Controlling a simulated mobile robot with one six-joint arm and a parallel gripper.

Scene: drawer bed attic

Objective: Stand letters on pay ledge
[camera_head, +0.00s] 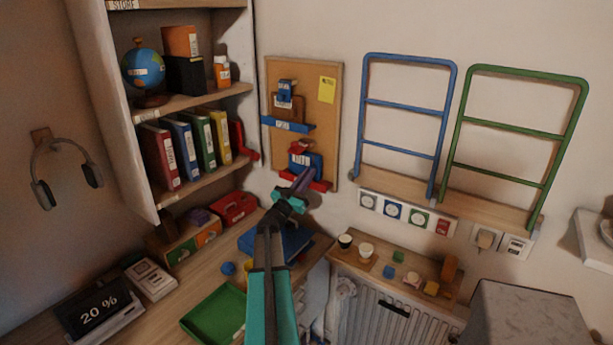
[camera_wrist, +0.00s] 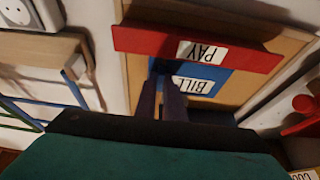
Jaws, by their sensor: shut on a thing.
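The red pay ledge (camera_head: 320,186) is on the corkboard's lower part; its PAY label shows upside down on the red strip (camera_wrist: 240,52) in the wrist view. A blue letter labelled BILL (camera_head: 313,161) stands at this ledge, and it also shows behind the strip in the wrist view (camera_wrist: 215,80). A red piece (camera_head: 299,146) shows just above it. My gripper (camera_head: 303,180) is at the ledge, its dark fingers (camera_wrist: 165,85) shut on the blue letter's edge. The fingers hide part of the letter, and I cannot tell whether its bottom touches the ledge.
A blue ledge (camera_head: 288,125) above holds a brown piece and a blue piece (camera_head: 286,92). A yellow note (camera_head: 327,90) is on the corkboard (camera_head: 330,125). A shelf unit (camera_head: 165,198) stands left. A green tray (camera_head: 214,315) lies on the desk. Blue and green racks (camera_head: 408,104) hang right.

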